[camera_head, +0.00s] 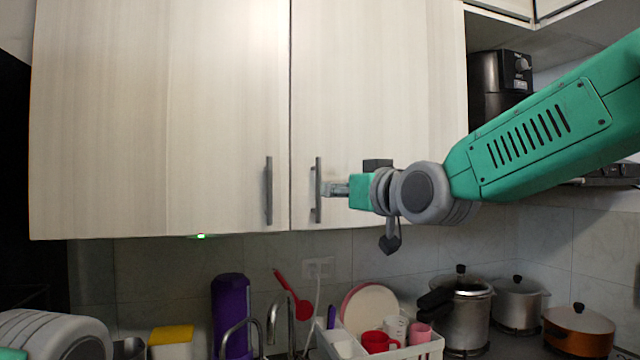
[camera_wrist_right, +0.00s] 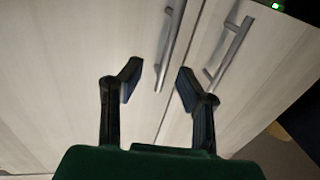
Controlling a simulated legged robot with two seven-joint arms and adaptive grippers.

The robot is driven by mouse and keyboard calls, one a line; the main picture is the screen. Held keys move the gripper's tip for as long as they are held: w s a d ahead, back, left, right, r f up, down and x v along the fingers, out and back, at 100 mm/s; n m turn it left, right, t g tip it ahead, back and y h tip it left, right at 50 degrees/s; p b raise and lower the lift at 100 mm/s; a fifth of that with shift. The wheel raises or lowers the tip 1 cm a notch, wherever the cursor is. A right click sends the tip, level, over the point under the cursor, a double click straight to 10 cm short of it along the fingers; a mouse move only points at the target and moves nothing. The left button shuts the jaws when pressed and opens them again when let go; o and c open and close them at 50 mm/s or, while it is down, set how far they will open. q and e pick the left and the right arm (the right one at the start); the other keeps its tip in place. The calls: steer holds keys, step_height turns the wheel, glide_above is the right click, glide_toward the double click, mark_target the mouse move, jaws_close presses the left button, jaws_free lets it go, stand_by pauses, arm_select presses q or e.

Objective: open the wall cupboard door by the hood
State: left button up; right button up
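The wall cupboard has two pale wood doors, both shut, with a dark seam between them. The right door (camera_head: 385,80) carries an upright bar handle (camera_head: 318,190) at its lower left edge; the left door (camera_head: 160,120) has a matching handle (camera_head: 268,190). My right gripper (camera_head: 328,188) is at the right door's handle. In the right wrist view its two fingers (camera_wrist_right: 158,82) are open and apart, with the right door's handle (camera_wrist_right: 171,45) between and ahead of them; contact cannot be told. The left door's handle (camera_wrist_right: 230,50) lies outside the fingers. My left gripper is out of view.
Below are a purple container (camera_head: 231,310), a faucet (camera_head: 275,320), a white dish rack (camera_head: 430,347) with cups, and several pots (camera_head: 466,310) at right. A black appliance (camera_head: 498,85) stands right of the cupboard. The space before the doors is clear except for my right arm.

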mark_target(318, 188)
steer(key=x, duration=0.2)
steer(key=p+x, duration=0.1)
steer(key=x, duration=0.1)
steer(key=a+x, duration=0.1)
steer(key=x, duration=0.1)
steer(key=shift+s+a, duration=0.1)
steer(key=shift+a, duration=0.5)
steer(key=shift+d, duration=0.4)
steer(key=shift+c, duration=0.8)
steer(key=shift+d, duration=0.3)
jaws_close()
steer(key=shift+d, duration=0.2)
steer(key=shift+a, duration=0.15)
